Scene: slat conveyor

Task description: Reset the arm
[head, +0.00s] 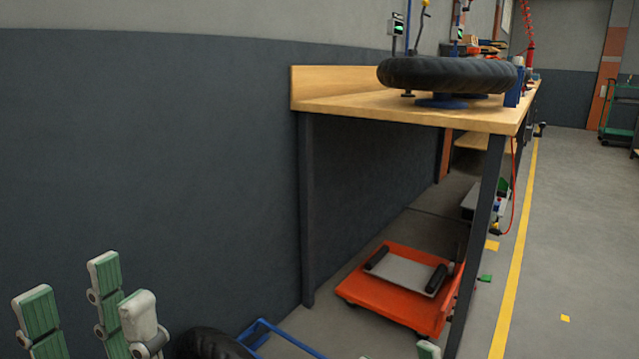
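My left gripper (86,290) is at the bottom left of the head view. Its green-and-white fingers point up and stand apart, with nothing between them. Its palm and the arm behind it are below the picture edge. A small green-and-white tip (428,350) shows at the bottom edge, right of the middle. It looks like a fingertip of my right gripper; the rest of that gripper is out of the picture, so its opening cannot be seen.
A wooden workbench (400,109) with a black tire (445,75) on it stands along the dark wall. An orange wheeled platform (390,305) sits beneath. Near my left gripper are another tire (208,345) and a blue frame (290,338). Floor right of the yellow line (518,265) is mostly clear.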

